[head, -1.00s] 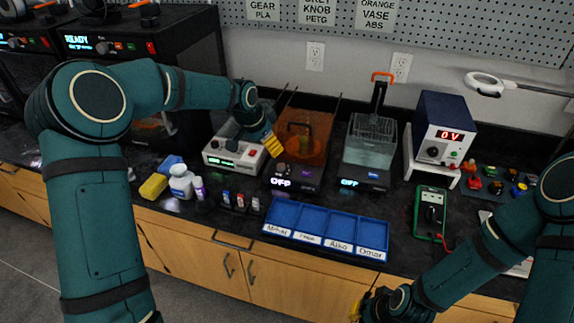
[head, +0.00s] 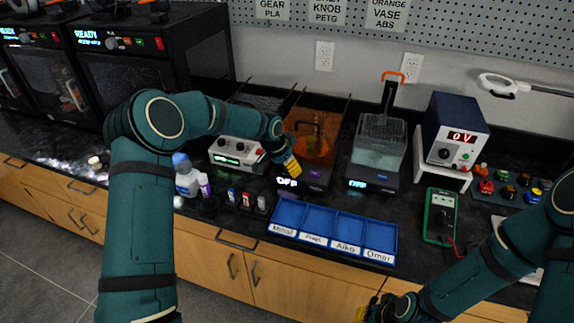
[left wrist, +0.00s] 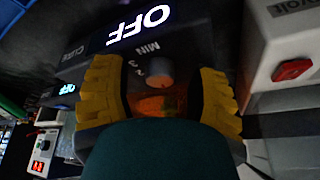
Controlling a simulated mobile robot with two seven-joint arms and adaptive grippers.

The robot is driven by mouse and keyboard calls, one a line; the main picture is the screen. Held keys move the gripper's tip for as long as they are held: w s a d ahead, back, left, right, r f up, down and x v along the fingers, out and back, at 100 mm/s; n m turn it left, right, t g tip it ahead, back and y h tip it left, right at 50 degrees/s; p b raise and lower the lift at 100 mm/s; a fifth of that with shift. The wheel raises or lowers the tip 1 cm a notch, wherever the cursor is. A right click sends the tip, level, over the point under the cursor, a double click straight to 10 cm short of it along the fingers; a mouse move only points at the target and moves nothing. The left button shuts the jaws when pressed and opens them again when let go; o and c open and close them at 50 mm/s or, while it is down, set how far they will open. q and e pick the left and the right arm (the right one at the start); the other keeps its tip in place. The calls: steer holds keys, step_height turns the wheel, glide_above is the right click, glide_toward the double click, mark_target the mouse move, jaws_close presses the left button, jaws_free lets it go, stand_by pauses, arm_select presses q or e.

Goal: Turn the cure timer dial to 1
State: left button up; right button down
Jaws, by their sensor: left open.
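The cure station is a dark box with a transparent orange chamber (head: 312,140) and a lit display reading OFF (head: 288,182). In the left wrist view, its display (left wrist: 140,27) sits above a "MIN" scale, where 2 and 3 are readable. The round timer dial (left wrist: 159,72) shows below the display; its pointer direction is unclear. My left gripper (head: 291,165) is at the box's front. Its yellow fingers are open, one on each side of the dial in the left wrist view (left wrist: 160,88); contact is unclear. My right gripper (head: 368,309) is low at the bottom edge, its fingers mostly hidden.
A white instrument (head: 237,152) stands close left of the cure station. A second unit with a clear tank (head: 376,150) stands to its right. A blue labelled tray (head: 333,246) lies in front. Bottles (head: 187,180) and small vials stand at left.

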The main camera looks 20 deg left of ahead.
arm_select(q)
jaws_close()
steer(key=shift+m+g+h+p, duration=0.45)
steer(key=shift+m+p, duration=0.65)
steer(key=shift+m, duration=0.4)
steer(key=shift+a+m+g+h+p, duration=0.1)
steer(key=shift+m+g+h+p, duration=0.2)
steer(key=shift+m, duration=0.8)
steer(key=shift+m+g+h, duration=0.25)
steer(key=shift+m+g, duration=0.1)
steer(key=shift+m, duration=0.85)
